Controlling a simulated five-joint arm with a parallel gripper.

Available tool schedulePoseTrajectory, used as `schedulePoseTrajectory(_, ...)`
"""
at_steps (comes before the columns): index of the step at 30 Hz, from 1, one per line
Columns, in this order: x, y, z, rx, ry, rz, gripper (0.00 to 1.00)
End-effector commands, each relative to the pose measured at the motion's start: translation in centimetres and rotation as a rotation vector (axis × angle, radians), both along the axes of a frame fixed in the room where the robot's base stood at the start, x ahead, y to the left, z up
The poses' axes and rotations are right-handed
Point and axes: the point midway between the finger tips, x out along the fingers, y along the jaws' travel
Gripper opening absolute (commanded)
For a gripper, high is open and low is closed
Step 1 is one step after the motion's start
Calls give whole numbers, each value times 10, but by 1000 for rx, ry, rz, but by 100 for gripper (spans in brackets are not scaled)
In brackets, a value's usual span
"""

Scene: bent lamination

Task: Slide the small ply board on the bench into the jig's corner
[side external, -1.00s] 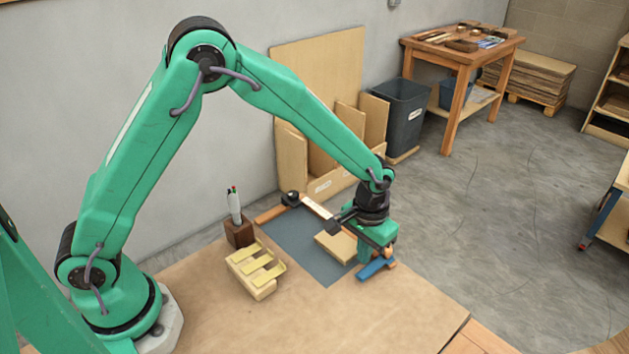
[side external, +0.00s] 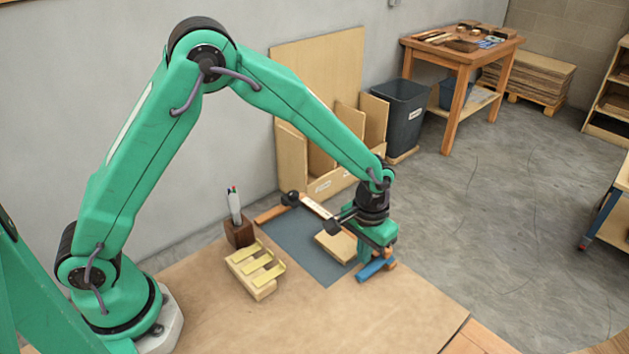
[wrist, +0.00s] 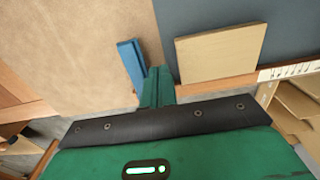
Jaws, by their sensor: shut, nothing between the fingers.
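The small ply board (side external: 336,247) lies flat on the dark grey panel (side external: 305,257) of the jig; it also shows in the wrist view (wrist: 220,52). A wooden fence with a printed scale (side external: 317,206) runs along one side, close to the board; I cannot tell if they touch. A second wooden fence (side external: 270,213) lies at the panel's far left, and the corner is near a black knob (side external: 290,198). My gripper (wrist: 157,88) is shut and empty, pointing down just beside the board's end away from the corner. Its tips are partly hidden in the side view.
A blue bar (wrist: 131,62) lies close beside my fingers. A wooden rack with yellowish strips (side external: 256,268) and a pen block (side external: 239,232) stand left of the panel. The brown bench top (side external: 350,320) in front is clear.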

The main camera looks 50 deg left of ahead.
Motion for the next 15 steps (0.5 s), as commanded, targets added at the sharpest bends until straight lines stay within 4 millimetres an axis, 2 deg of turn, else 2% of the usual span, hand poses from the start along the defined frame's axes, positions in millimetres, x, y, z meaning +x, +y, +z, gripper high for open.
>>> schedulePoseTrajectory(15,0,0,-11,1,2,0,0)
